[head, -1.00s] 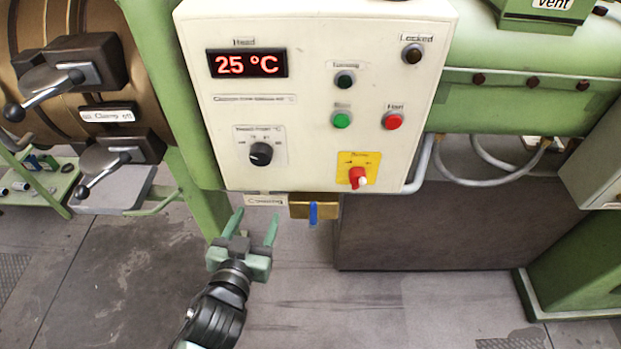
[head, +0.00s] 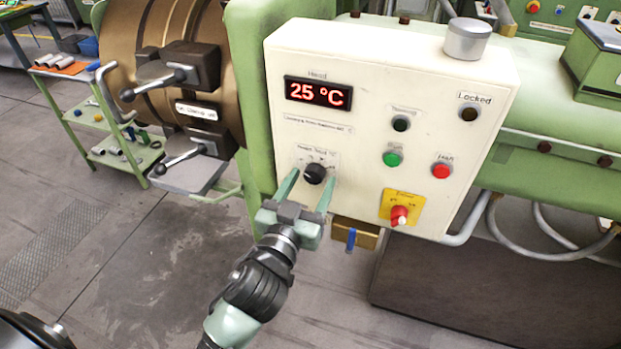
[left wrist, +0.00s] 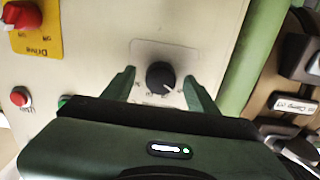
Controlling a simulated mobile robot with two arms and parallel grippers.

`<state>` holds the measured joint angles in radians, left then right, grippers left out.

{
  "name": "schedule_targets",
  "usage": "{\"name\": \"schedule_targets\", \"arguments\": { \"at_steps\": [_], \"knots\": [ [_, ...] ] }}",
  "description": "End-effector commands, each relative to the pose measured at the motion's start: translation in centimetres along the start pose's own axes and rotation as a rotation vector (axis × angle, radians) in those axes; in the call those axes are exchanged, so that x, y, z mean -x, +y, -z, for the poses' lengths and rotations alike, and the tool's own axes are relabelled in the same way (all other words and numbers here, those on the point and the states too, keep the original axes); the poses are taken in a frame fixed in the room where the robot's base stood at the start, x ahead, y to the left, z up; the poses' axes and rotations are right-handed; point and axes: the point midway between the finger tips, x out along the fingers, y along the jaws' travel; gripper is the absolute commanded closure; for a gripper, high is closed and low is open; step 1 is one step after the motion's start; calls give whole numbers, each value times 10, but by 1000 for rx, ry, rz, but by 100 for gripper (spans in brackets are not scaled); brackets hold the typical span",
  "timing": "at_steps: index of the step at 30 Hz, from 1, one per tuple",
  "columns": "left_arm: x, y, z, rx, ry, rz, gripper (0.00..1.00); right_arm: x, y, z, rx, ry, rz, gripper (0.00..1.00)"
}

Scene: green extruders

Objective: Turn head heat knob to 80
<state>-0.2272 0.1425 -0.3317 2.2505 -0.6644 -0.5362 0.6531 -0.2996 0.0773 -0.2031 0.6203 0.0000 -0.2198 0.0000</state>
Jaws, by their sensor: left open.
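The head heat knob (head: 315,173) is a black round knob on the white control panel (head: 370,80), below the red display (head: 318,93) reading 25 °C. My left gripper (head: 307,187) is open, its green fingers pointing up at the panel, one on each side of the knob in the picture. In the left wrist view the knob (left wrist: 160,75) lies between the two fingertips, with a visible gap on both sides. I cannot tell how far the tips are from the panel face. The scale around the knob is too small to read.
The panel also carries a green button (head: 392,159), a red button (head: 441,171) and a red rotary switch (head: 399,215) on a yellow plate. A blue-handled valve (head: 351,240) sits below the panel. Clamp levers (head: 160,83) stand at the left.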

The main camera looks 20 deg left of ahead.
Motion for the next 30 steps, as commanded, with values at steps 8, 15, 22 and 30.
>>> {"name": "schedule_targets", "arguments": {
  "at_steps": [8,15,22,30],
  "knots": [
    [-2,0,-1,0,0,0,42,0,7,-1,-3,-1,-8,48],
    [-2,0,-1,0,0,0,100,0,6,-1,-3,-2,-8,48],
    [-2,0,0,-18,-1,-1,100,2,6,-1,-2,-2,-7,48],
    [-2,0,1,-146,0,0,100,9,1,0,-2,-1,-1,48]
  ]
}}
